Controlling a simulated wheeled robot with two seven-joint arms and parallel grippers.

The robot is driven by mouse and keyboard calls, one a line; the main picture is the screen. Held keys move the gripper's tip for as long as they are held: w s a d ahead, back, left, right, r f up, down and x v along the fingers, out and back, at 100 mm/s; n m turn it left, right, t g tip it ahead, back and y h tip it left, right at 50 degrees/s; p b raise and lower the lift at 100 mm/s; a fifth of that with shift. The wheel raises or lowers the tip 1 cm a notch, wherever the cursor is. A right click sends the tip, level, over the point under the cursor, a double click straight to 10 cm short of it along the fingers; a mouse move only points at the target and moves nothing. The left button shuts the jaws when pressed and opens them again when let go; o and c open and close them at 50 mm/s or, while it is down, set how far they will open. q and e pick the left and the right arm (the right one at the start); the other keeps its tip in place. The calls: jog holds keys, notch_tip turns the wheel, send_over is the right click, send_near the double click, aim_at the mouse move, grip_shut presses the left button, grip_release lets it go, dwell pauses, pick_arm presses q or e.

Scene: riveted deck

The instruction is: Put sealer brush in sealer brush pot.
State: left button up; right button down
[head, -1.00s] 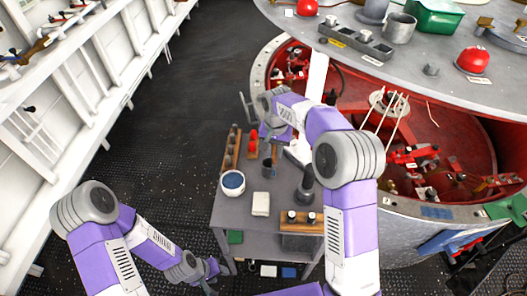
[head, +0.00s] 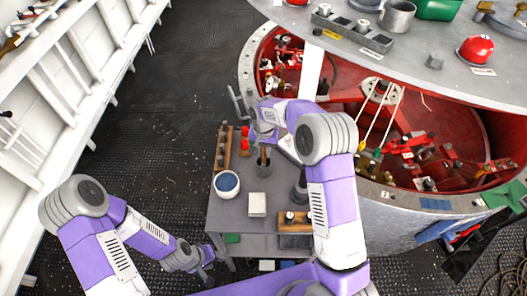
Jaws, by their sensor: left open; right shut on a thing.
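The sealer brush (head: 263,153) shows as a short brown upright handle below my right gripper (head: 264,138), which is shut on it. The arm partly hides the jaws. My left gripper (head: 207,268) is open and empty, low beside the cart's front left corner.
On the cart top (head: 234,217) stand a white jar with blue contents (head: 227,185), a pale block (head: 257,204), a wooden rack (head: 222,148), a red item (head: 245,140) and a wooden block with dark knobs (head: 294,221). A large red-lined drum (head: 390,200) borders the right.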

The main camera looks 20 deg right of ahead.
jog(key=shift+f, duration=0.35)
jog(key=shift+f, duration=0.2)
jog(key=c, duration=0.9)
grip_release()
jog(key=shift+c, duration=0.2)
jog(key=shift+r, duration=0.15)
